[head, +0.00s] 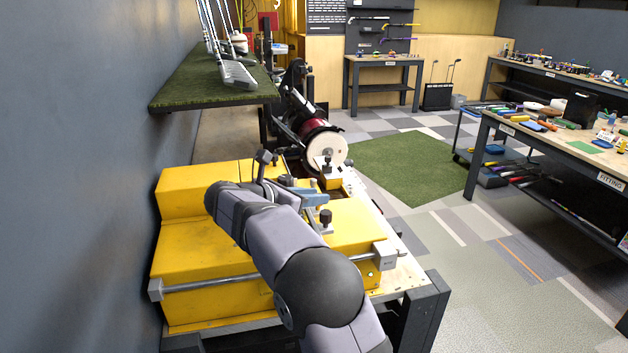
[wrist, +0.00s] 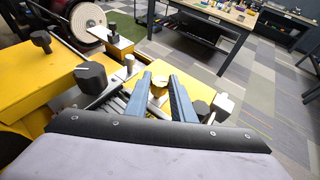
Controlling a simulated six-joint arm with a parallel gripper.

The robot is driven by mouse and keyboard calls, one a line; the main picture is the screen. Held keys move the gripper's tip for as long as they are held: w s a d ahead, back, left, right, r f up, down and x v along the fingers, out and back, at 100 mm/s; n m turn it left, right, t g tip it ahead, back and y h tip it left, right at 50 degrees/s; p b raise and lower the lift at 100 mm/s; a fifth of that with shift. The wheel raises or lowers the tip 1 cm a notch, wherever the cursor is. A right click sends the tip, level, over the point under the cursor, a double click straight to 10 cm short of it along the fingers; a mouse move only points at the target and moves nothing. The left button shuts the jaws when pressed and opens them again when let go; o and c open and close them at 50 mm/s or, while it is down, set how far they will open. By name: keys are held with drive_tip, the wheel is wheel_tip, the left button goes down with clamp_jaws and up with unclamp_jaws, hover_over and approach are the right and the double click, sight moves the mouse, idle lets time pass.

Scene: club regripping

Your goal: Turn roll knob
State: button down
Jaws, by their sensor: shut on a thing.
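My gripper (wrist: 161,78) reaches over the yellow machine (wrist: 203,82), with its two blue-grey fingers shut on a small brass-coloured round knob (wrist: 159,87) between their tips. I cannot read a label that names it the roll knob. In the head view my gripper (head: 312,196) is small over the yellow machine (head: 210,250), and the held knob is hard to make out there. A large black knob (wrist: 91,75) stands left of the fingers in the wrist view.
More black knobs stand on the machine, one (wrist: 40,40) at far left and one (wrist: 111,29) farther back. A steel rod (head: 235,281) runs along the machine's front. A turf-topped shelf (head: 190,90) with clubs projects from the left wall.

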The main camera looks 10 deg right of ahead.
drive_tip(key=shift+w+a+r+m+g+h+p, duration=0.15)
drive_tip(key=shift+m+g+h+p, duration=0.2)
drive_tip(key=shift+p, duration=0.75)
drive_tip(key=shift+d+r+m+g+h+p, duration=0.15)
drive_tip(key=shift+m+g+p, duration=0.3)
drive_tip(key=shift+p, duration=0.7)
drive_tip(key=shift+w+a+r+m+g+h+p, duration=0.1)
drive_tip(key=shift+r+m+g+h+p, duration=0.2)
drive_tip(key=shift+p, duration=0.8)
drive_tip(key=shift+f+p, duration=0.2)
drive_tip(key=shift+p, duration=0.3)
drive_tip(key=shift+f+m+g+p, duration=0.3)
drive_tip(key=shift+m+g+p, duration=0.25)
drive_tip(key=shift+p, duration=0.3)
drive_tip(key=c, duration=1.5)
unclamp_jaws()
drive_tip(key=shift+f, duration=0.1)
drive_tip(key=shift+s+a+b, duration=0.1)
drive_tip(key=shift+a+b, duration=0.3)
drive_tip(key=shift+a, duration=0.1)
drive_tip(key=shift+b+v, duration=0.85)
drive_tip(key=shift+v, duration=2.35)
drive_tip(key=shift+d, duration=0.1)
